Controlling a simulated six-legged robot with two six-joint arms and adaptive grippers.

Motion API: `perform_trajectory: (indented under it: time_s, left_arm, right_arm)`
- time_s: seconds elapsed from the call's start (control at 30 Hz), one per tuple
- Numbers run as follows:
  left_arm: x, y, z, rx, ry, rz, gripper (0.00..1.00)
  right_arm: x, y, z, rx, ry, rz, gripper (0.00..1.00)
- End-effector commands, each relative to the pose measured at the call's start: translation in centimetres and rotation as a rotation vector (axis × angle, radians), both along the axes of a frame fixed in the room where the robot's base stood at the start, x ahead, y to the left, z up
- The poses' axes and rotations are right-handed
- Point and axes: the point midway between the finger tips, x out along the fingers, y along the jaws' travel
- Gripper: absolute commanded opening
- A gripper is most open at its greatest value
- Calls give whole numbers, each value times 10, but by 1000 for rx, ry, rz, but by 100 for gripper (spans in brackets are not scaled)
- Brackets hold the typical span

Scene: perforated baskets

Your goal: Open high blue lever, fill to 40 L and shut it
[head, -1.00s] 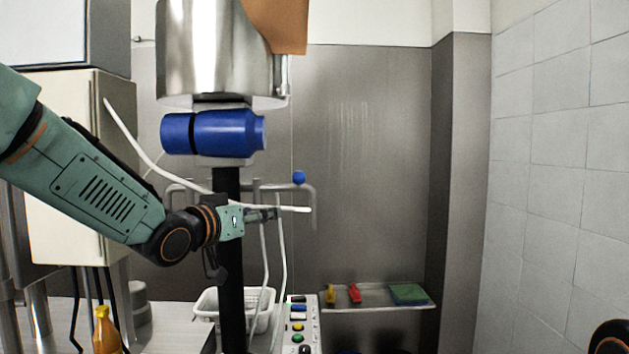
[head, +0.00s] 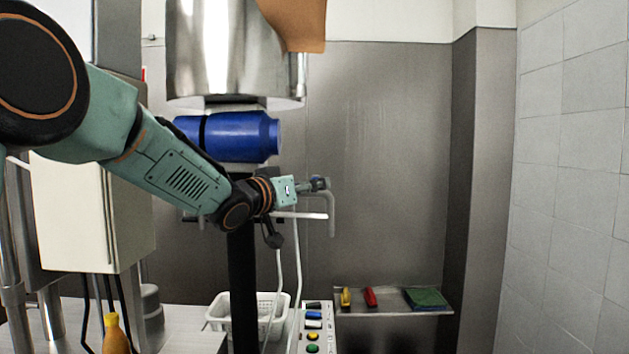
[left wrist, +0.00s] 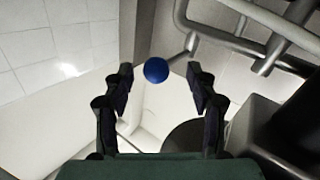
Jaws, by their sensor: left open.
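The blue ball knob (left wrist: 156,70) of the lever sits between the spread fingers of my left gripper (left wrist: 159,74) in the left wrist view. The gripper is open, with a gap on both sides of the ball. A grey lever rod (left wrist: 176,54) runs from the ball toward grey pipes. In the head view my left gripper (head: 318,184) is at the pipework right of the big blue cylinder (head: 240,136). The knob is mostly hidden there by the fingers. I cannot make out any litre reading. My right gripper is in neither current view.
A steel vessel (head: 236,50) hangs above the blue cylinder. A white perforated basket (head: 218,310) and a button panel (head: 322,342) stand below. A wall shelf (head: 385,313) carries small coloured items. An orange bottle (head: 116,338) stands bottom left. The wall right of the gripper is clear.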

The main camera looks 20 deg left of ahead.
Motion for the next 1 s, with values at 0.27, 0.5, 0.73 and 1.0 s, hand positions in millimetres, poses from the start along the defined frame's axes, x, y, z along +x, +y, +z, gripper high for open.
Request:
perform_trajectory:
  time_s: [0.27,0.5,0.73,1.0]
  left_arm:
    - [24,-8,1,0,-1,-3,57]
    - [28,-9,0,1,0,-3,57]
    - [28,-9,0,0,0,-3,45]
    - [27,-9,0,0,-1,-3,22]
  right_arm:
    - [0,0,8,0,-1,0,40]
    - [0,0,8,0,0,0,40]
    - [0,0,8,0,0,0,40]
    - [0,0,8,0,0,0,40]
